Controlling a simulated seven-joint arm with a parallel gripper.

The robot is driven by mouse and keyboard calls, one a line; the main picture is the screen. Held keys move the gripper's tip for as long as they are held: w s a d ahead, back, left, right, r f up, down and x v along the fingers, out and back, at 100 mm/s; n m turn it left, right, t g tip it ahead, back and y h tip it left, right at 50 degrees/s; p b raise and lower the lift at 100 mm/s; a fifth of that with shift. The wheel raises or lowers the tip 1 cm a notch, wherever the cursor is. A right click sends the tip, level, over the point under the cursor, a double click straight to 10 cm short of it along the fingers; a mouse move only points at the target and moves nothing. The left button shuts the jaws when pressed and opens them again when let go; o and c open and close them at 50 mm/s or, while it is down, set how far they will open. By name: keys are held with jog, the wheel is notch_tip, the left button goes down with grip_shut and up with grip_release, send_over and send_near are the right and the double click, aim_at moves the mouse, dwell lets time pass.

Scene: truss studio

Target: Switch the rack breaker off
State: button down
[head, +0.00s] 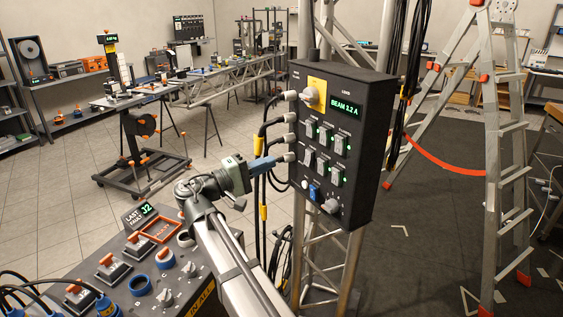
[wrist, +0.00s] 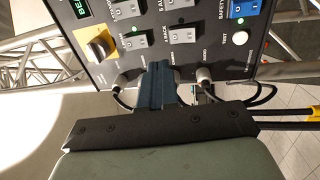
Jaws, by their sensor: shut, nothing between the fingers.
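The black breaker panel (head: 335,150) hangs on the truss, with two rows of rocker switches. The rack breaker (head: 308,158) appears to be the lower-row switch nearest the cable side. In the wrist view the panel is turned sideways, and the rack breaker (wrist: 182,35) sits beside a label that seems to read RACK. I see no clear green glow on it, while a neighbouring switch (wrist: 133,43) shows green. My gripper (head: 280,160) is shut and empty, its blue fingers pointing at the panel's left edge. In the wrist view the fingertips (wrist: 160,68) are below the rack breaker; contact cannot be told.
Cable plugs (wrist: 204,80) stick out on both sides of my fingers. A yellow-backed rotary knob (head: 312,96), a blue safety switch (head: 314,191) and a display (head: 345,106) share the panel. A control desk (head: 150,270) stands at lower left, a ladder (head: 500,150) at right.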

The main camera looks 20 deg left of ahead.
jog(key=shift+s+a+r, duration=0.1)
jog(key=shift+s+a, duration=0.35)
jog(key=shift+s, duration=0.2)
jog(key=shift+s+a+r, duration=0.1)
jog(key=shift+s+a, duration=0.35)
jog(key=shift+s, duration=0.2)
